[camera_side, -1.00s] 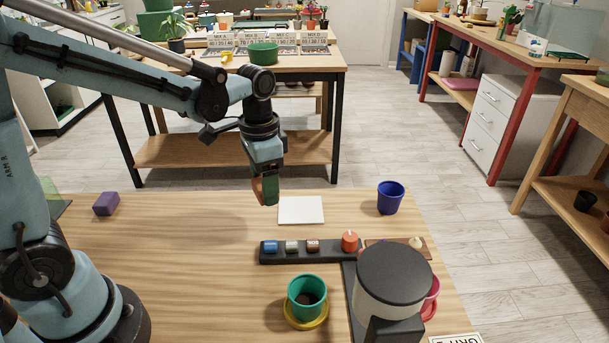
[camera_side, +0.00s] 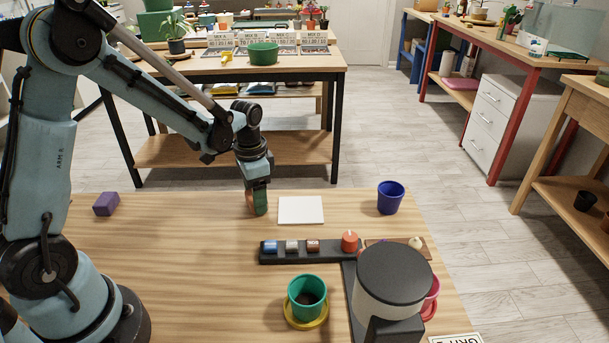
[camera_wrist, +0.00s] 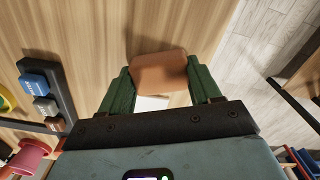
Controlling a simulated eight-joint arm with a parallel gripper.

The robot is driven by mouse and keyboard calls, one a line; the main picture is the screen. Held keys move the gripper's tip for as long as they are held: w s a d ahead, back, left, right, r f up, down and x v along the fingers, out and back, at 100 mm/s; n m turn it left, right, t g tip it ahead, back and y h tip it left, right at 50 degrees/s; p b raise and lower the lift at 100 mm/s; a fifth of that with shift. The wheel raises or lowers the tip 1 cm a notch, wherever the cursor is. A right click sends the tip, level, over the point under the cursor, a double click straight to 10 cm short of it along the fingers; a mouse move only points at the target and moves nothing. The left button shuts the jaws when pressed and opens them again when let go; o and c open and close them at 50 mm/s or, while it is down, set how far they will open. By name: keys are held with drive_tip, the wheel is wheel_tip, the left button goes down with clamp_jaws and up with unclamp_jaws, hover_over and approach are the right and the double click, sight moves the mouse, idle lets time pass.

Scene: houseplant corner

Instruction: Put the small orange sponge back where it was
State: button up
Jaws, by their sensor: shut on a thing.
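The small orange sponge (camera_wrist: 160,72) is between the green fingers of my gripper (camera_wrist: 160,90) in the wrist view, with a finger on each side of it. In the side view my gripper (camera_side: 256,203) points down near the table's far edge, left of the white square (camera_side: 301,210). Most of the sponge is hidden there by the fingers. The sponge is low over the wooden table; I cannot tell whether it touches the surface.
A purple block (camera_side: 106,204) lies at the table's left. A blue pot (camera_side: 390,197) stands right of the white square. A dark rack (camera_side: 308,252) with small blocks and a green pot (camera_side: 307,298) on a yellow saucer are nearer. The table's left middle is clear.

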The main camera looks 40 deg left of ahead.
drive_tip(key=shift+f, duration=0.1)
drive_tip(key=o, duration=0.9)
drive_tip(key=shift+o, duration=0.2)
wheel_tip(320, 180, up, 12)
drive_tip(key=s+d+r+n+t, duration=0.1)
drive_tip(key=s+d+n+t, duration=0.3)
drive_tip(key=s, duration=0.5)
drive_tip(key=shift+s+d+r+n+t, duration=0.25)
drive_tip(key=shift+s+d+n+t, duration=0.05)
drive_tip(key=shift+d+t, duration=1.2)
drive_tip(key=shift+a, duration=0.15)
